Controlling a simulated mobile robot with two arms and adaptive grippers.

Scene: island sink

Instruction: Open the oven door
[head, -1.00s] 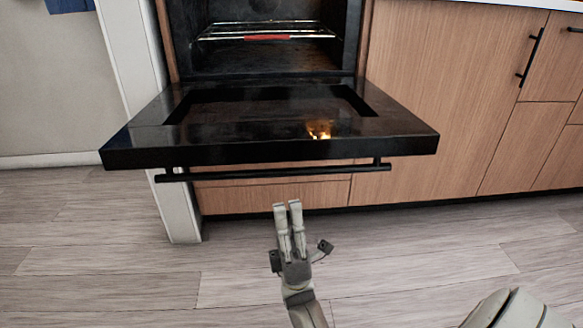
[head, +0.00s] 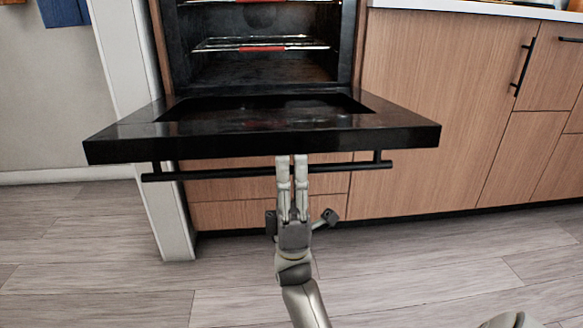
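The black oven door (head: 410,140) is folded down and stands out nearly level in front of the oven. Its dark bar handle (head: 220,174) runs along below the front edge. The oven cavity (head: 260,68) behind it is open to view. My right gripper (head: 292,160) points up from the bottom, its fingers overlapping the handle in the picture and their tips at the door's lower front edge. The fingers are side by side with a narrow gap; I cannot tell whether they touch the bar or door. My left gripper is not in view.
Oven racks (head: 215,45) with red front strips are inside the cavity. Wooden cabinets (head: 440,110) with black handles stand to the right, a white panel (head: 150,150) to the left. The wood-look floor (head: 420,270) in front is clear.

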